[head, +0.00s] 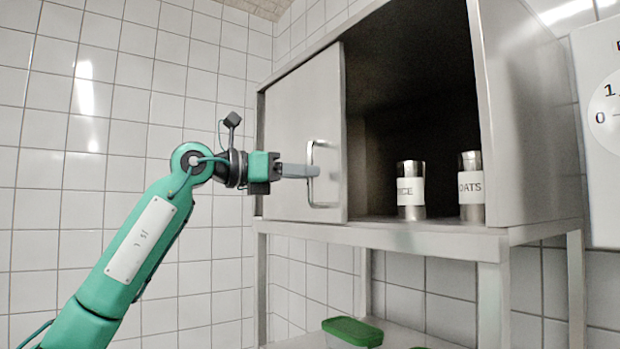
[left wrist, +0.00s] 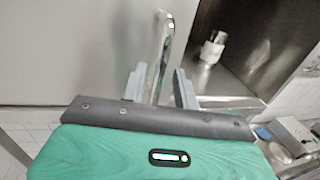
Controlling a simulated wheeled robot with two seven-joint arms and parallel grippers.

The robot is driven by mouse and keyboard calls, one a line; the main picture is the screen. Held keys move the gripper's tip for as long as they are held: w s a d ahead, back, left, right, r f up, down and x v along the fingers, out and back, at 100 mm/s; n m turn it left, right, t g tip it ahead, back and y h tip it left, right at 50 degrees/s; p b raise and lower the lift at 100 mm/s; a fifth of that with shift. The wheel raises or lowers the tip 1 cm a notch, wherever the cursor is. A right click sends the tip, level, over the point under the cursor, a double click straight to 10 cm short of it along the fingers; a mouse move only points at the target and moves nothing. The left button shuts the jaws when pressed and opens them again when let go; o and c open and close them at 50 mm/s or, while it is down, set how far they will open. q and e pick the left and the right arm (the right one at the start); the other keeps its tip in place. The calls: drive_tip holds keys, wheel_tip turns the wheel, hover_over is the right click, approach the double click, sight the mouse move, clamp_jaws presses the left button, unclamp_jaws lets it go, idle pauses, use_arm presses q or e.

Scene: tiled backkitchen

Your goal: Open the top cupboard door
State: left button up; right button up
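The top cupboard (head: 525,110) is a grey metal box on a stand. Its flat grey door (head: 290,115) covers the left part of the front, and the right part is an open dark gap. The door also fills the left of the left wrist view (left wrist: 75,50). An upright metal bar handle (head: 312,190) sits near the door's right edge. My left gripper (head: 313,171) is at the handle. In the left wrist view its two fingers (left wrist: 160,87) are apart, with the handle (left wrist: 162,50) between them, nearer the left finger. My right gripper is not in view.
Two labelled metal canisters stand inside the cupboard: one marked OATS (head: 471,187) and one (head: 411,190) with a partly hidden label. A green-lidded box (head: 352,331) is on the shelf below. A white panel (head: 600,130) hangs at right. Tiled wall lies behind my left arm.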

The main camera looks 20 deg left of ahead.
use_arm(q)
drive_tip(key=b+v, duration=0.3)
drive_tip(key=v, duration=0.8)
drive_tip(key=shift+s+a+b, duration=0.2)
drive_tip(key=shift+s+b, duration=0.1)
drive_tip(key=shift+b, duration=0.1)
